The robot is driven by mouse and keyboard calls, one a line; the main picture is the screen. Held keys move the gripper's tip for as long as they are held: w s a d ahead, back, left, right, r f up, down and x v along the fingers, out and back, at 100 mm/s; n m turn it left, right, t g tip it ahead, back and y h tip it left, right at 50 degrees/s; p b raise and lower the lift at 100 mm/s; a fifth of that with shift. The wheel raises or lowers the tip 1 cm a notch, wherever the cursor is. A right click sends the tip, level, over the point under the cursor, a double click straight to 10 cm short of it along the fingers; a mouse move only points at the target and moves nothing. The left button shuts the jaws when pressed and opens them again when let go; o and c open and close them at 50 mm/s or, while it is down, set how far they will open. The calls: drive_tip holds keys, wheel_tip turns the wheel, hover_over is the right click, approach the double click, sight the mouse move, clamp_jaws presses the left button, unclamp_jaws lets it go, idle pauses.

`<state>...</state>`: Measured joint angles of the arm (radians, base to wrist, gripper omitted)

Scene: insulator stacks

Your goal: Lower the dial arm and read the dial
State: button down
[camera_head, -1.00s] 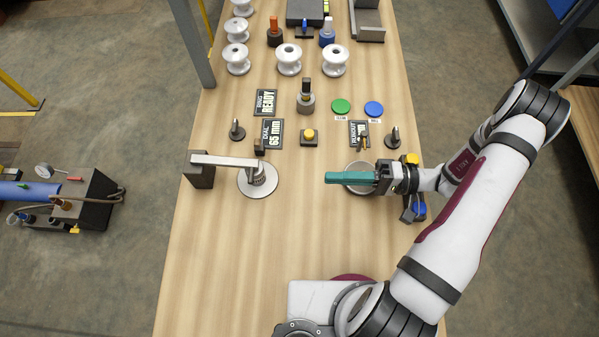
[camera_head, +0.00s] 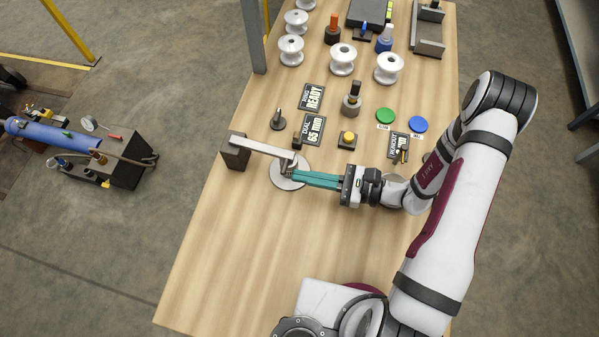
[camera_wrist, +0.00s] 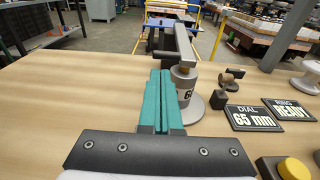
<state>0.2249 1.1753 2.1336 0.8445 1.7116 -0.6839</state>
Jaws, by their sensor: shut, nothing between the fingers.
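The dial arm (camera_head: 262,146) is a pale metal bar running from a dark block to above a round metal plate (camera_head: 276,178). A short grey cylinder (camera_wrist: 186,82) with a partly hidden dark mark stands on the plate below the bar. The DIAL sign (camera_head: 313,130) reads 65 mm; it also shows in the wrist view (camera_wrist: 254,118). My gripper (camera_head: 291,174) has its teal fingers shut and empty, with tips over the plate beside the cylinder. In the wrist view the fingers (camera_wrist: 161,73) partly cover the cylinder's left side. I cannot tell whether they touch it.
A RING sign (camera_head: 312,97) reads READY. A yellow button (camera_head: 348,137) and a dark peg (camera_head: 278,120) stand nearby. White insulators (camera_head: 343,58), green (camera_head: 385,115) and blue (camera_head: 417,124) discs lie farther back. The table's front left is clear.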

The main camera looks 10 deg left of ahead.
drive_tip(key=shift+a+f, duration=0.1)
drive_tip(key=shift+a, duration=0.65)
drive_tip(key=shift+d+r, duration=0.15)
drive_tip(key=shift+r, duration=1.35)
